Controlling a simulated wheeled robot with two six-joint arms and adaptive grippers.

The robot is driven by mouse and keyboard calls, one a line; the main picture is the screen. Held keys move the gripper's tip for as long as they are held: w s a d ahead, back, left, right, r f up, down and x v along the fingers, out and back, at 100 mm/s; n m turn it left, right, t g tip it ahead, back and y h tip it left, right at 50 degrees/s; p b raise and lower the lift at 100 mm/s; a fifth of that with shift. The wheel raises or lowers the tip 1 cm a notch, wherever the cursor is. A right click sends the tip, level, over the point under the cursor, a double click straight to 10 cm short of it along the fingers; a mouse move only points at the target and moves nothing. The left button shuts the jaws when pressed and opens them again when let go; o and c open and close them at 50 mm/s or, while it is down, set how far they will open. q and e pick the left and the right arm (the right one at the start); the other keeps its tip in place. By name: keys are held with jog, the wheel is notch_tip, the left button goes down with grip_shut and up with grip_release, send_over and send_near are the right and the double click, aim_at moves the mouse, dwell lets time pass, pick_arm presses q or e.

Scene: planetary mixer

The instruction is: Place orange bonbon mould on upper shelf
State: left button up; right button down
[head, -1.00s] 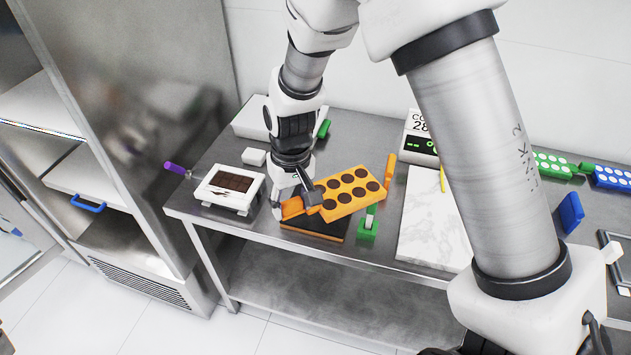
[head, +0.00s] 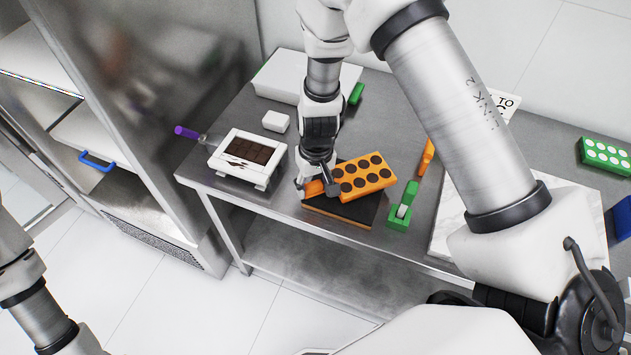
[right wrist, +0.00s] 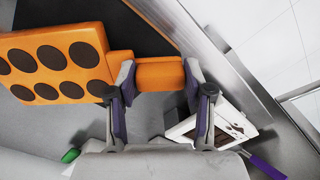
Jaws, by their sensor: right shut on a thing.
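The orange bonbon mould (head: 366,176) has dark round cavities and a narrow handle. My right gripper (head: 318,186) is shut on that handle. In the right wrist view the handle of the mould (right wrist: 52,62) lies between the two fingers (right wrist: 160,74). The mould is over a dark board with an orange edge (head: 342,214); I cannot tell whether they touch. The open steel cabinet at the left has an upper shelf (head: 40,60), which looks empty where visible. Of my left arm only a link shows at the lower left; its gripper is out of view.
A lower shelf (head: 88,128) holds something with a blue handle (head: 97,162). On the steel table (head: 232,119) stand a white chocolate tray (head: 228,160), a purple-handled tool (head: 187,132), a white box (head: 290,78) and a green stamp-like tool (head: 403,208). Clear floor lies before the cabinet.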

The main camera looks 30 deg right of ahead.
jog(key=shift+f, duration=0.4)
jog(key=shift+s+r, duration=0.15)
jog(key=shift+s, duration=0.05)
jog(key=shift+a, duration=0.1)
jog(key=c, duration=0.9)
grip_release()
jog(key=shift+f, duration=0.25)
jog(key=o, duration=0.5)
jog(key=shift+w, duration=0.1)
jog(key=shift+c, duration=0.2)
